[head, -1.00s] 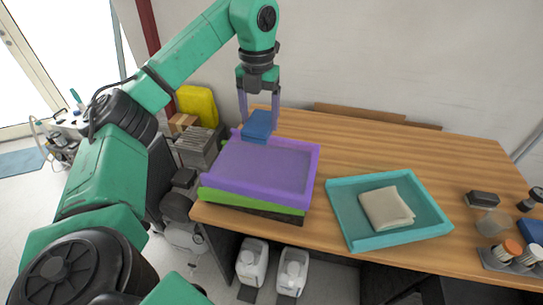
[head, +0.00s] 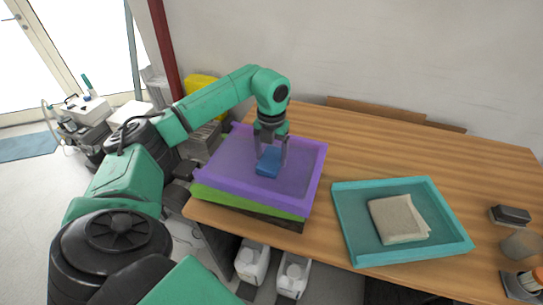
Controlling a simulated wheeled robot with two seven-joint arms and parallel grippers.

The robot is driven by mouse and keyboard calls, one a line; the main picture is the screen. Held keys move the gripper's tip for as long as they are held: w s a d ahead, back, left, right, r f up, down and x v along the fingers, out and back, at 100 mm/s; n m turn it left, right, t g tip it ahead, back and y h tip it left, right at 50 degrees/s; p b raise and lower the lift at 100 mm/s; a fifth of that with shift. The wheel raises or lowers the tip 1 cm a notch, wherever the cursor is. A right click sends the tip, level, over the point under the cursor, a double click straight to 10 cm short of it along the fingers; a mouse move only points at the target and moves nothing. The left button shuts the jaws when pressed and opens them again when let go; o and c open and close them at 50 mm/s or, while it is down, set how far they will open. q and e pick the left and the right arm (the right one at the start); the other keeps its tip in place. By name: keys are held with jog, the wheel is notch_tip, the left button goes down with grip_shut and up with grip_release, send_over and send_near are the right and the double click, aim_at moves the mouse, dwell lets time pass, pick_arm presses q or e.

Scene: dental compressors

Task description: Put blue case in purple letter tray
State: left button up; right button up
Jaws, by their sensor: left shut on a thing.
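The blue case (head: 268,161) is between the fingers of my left gripper (head: 270,158), which is shut on it. The case is over the middle of the purple letter tray (head: 225,172), inside its rim as seen from the head. I cannot tell whether it touches the tray floor. The purple tray is the top one of a stack, above a green tray (head: 245,202), at the left end of the wooden table. My right gripper is not in view.
A teal tray (head: 458,245) holding a folded beige cloth (head: 399,219) lies to the right. A dark block (head: 510,215) and small containers stand at the far right. White jugs (head: 252,262) are below the table. The table behind the teal tray is clear.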

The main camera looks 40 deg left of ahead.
aim_at(272, 158)
pick_arm(q)
jog(key=shift+s+f, duration=0.15)
jog(key=shift+f, duration=0.5)
jog(key=o, duration=1.3)
jog(key=r+b, duration=0.1)
jog(key=r, duration=0.2)
jog(key=r+b, duration=0.1)
jog(key=r, duration=0.3)
jog(key=shift+w+r, duration=0.2)
jog(key=shift+r, duration=0.05)
notch_tip(272, 158, up, 5)
jog(key=shift+s+f, duration=0.1)
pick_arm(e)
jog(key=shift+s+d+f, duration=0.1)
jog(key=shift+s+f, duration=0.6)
